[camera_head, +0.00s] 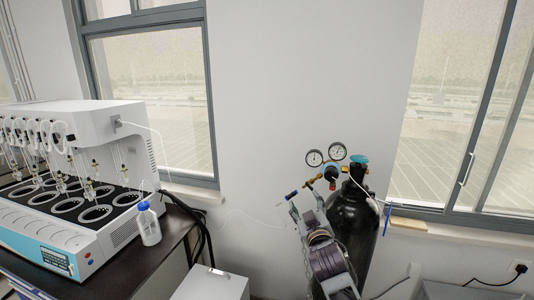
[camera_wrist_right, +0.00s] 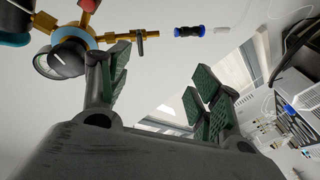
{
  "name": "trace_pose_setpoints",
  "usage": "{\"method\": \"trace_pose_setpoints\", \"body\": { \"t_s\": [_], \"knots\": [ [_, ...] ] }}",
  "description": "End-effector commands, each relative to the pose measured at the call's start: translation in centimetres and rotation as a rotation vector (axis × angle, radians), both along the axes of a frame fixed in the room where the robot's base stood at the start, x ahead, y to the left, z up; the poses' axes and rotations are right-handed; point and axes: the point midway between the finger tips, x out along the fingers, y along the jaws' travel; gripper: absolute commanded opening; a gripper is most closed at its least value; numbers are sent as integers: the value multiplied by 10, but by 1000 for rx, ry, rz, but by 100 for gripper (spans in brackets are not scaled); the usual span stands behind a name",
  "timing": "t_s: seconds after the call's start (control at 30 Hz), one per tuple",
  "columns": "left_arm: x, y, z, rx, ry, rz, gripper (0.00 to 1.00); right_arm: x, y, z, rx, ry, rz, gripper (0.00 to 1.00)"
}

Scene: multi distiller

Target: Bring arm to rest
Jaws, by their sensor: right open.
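My right gripper (camera_head: 306,204) is in the head view, raised in front of the black gas cylinder (camera_head: 354,215). In the right wrist view the gripper (camera_wrist_right: 160,88) has its green-padded fingers spread apart, with nothing between them. The brass regulator (camera_head: 331,173) with two gauges sits on top of the cylinder, close to the gripper. The regulator (camera_wrist_right: 75,36) is just beyond the left finger in the wrist view; I cannot tell whether they touch. A blue-and-black connector (camera_wrist_right: 188,31) is above the gap, outside the fingers. My left gripper is not in view.
A multi-position distiller (camera_head: 75,190) stands on a dark bench (camera_head: 130,262) at the left. A white wash bottle (camera_head: 148,224) with a blue cap stands by it. A thin tube crosses toward the regulator. Windows and sills line the wall; a power socket (camera_head: 519,268) is at the right.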

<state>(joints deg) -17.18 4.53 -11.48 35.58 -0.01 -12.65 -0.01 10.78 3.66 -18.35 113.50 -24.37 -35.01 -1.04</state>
Motion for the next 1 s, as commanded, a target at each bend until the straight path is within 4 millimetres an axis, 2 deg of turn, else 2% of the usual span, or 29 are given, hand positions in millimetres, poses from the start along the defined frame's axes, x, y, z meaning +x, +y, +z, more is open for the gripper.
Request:
{"method": "trace_pose_setpoints", "body": {
  "t_s": [0.03,0.2,0.37,0.5,0.77,1.0],
  "knots": [
    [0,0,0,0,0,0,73,7,2,-19,3,25,10,64],
    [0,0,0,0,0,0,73,26,7,-78,24,96,43,64],
    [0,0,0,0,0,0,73,38,7,-137,45,168,62,64],
    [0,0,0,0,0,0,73,41,4,-193,67,239,70,64],
    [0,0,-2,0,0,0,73,30,-8,-307,110,387,66,64],
    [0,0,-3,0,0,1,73,-2,-24,-412,147,530,44,64]
  ]
}}
